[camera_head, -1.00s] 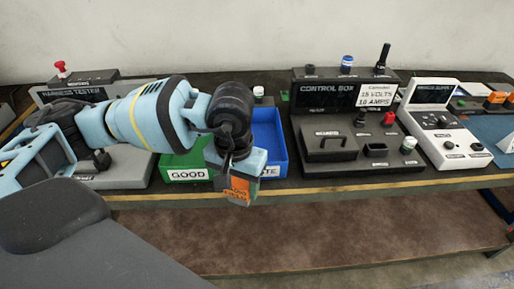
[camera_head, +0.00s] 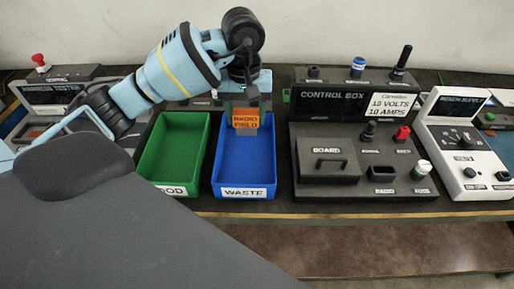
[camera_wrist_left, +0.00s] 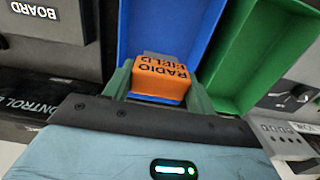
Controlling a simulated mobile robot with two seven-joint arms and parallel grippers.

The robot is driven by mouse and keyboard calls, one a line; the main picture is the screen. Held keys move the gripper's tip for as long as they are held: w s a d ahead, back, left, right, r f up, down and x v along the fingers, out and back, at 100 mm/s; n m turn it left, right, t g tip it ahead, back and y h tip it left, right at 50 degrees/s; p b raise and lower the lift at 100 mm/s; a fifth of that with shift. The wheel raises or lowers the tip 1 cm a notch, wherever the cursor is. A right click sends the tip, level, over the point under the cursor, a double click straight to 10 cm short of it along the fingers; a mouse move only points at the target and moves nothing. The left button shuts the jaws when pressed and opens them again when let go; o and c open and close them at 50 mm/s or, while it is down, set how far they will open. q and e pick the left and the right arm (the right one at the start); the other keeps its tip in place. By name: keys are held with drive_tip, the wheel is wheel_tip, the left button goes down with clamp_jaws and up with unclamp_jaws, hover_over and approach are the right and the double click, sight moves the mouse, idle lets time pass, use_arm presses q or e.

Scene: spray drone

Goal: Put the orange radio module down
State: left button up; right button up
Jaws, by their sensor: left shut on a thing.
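The orange radio module (camera_head: 246,119), lettered "RADIO FIELD", is over the far part of the blue bin (camera_head: 228,177) labelled "WASTE". My left gripper (camera_head: 247,106) is shut on the module and points down over that bin. In the left wrist view the module (camera_wrist_left: 163,78) sits between the two green fingers of my left gripper (camera_wrist_left: 158,92), with the blue bin (camera_wrist_left: 215,12) behind it. How far the module is above the bin floor is hard to tell. My right gripper is not in view.
The green bin (camera_head: 176,150), its label partly hidden, stands left of the blue bin and looks empty. The black control box (camera_head: 328,135) stands close on the right. A white bench supply (camera_head: 465,150) is further right. The harness tester (camera_head: 50,95) is behind my arm at left.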

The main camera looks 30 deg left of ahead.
sight(246, 134)
use_arm(q)
drive_tip(key=shift+w, duration=0.1)
drive_tip(key=shift+s+f, duration=0.5)
drive_tip(key=shift+f, duration=0.35)
drive_tip(key=f, duration=0.3)
drive_tip(key=shift+w+f, duration=0.2)
drive_tip(key=shift+f, duration=0.75)
wheel_tip(246, 134, down, 3)
drive_tip(key=shift+p, duration=0.3)
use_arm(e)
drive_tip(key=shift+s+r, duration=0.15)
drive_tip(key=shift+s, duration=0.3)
